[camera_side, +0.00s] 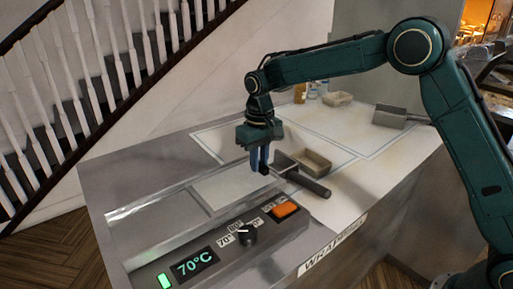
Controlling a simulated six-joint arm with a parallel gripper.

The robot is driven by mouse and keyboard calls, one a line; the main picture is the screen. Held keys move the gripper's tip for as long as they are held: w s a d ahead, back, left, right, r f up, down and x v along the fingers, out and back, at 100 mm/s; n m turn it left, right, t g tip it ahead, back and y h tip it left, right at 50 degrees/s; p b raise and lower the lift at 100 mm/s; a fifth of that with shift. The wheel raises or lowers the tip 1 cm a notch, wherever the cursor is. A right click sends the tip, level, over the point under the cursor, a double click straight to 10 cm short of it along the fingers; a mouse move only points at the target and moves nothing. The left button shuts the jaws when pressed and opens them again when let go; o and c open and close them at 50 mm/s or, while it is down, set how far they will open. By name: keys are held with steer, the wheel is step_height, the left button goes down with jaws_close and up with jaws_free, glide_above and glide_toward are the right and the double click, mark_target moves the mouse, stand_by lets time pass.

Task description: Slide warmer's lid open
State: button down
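The warmer (128,222) is a steel unit set in the counter at the lower left, with a control panel in front. A flat pale panel (238,190), which looks like its lid, lies over the right part of the long recess. To its left a grey surface shows. My gripper (261,170) points down at the right end of this panel, beside a dark bar-shaped handle (308,183). Its blue fingers look close together. I cannot tell whether they touch or hold anything, or what the handle belongs to.
The panel has a 70°C display (195,264), a black knob (247,235) and an orange switch (286,210). A small tray (313,161) sits right of my gripper. A metal scoop-like tool (390,116) lies farther back. A stair railing stands behind, at left.

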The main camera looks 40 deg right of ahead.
mark_target(200, 198)
steer(key=a, duration=1.7)
steer(key=shift+a+r, duration=0.1)
steer(key=shift+a, duration=0.15)
steer(key=c, duration=1.4)
jaws_free()
steer(key=shift+o, duration=0.2)
step_height(200, 198, up, 14)
steer(key=shift+d, duration=0.1)
